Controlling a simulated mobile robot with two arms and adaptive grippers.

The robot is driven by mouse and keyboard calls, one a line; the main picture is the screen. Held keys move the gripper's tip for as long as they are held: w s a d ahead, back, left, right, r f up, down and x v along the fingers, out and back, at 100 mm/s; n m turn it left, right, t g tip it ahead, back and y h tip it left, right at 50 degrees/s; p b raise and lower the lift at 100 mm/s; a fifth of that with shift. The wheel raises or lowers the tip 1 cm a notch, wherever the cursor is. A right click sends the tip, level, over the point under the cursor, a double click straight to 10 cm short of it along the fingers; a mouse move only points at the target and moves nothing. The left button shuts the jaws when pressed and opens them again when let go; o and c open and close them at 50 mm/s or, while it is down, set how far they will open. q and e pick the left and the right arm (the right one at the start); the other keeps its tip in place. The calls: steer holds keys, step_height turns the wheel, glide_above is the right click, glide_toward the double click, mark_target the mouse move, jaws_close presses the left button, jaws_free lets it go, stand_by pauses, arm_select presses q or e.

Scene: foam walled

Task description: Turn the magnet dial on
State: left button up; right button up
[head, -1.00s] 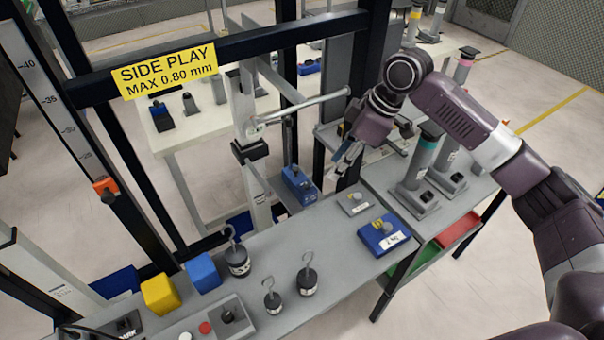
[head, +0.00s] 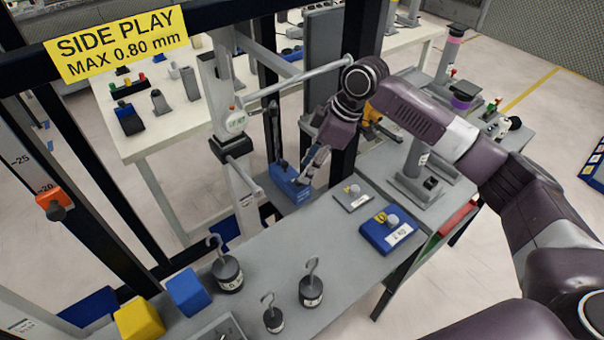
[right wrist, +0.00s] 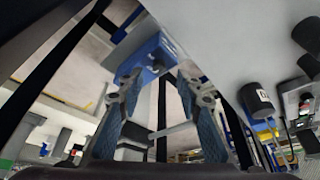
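A blue block-shaped base (head: 288,184), which looks like the magnet base, stands by the frame post at the far edge of the bench, with a thin dark upright rising from it. Its dial is too small to make out clearly. My right gripper (head: 308,168) reaches down just right of the blue base, close to it. In the right wrist view the base (right wrist: 143,58) shows ahead, between and beyond the fingertips (right wrist: 157,82), which are apart with nothing between them. I cannot tell whether a finger touches it. My left gripper is not in view.
Hooked weights (head: 312,288), a blue block (head: 187,291) and a yellow block (head: 139,318) stand on the bench. A blue tray (head: 380,236) lies right of bare bench top.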

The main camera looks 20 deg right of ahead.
steer(key=x, duration=0.4)
jaws_close()
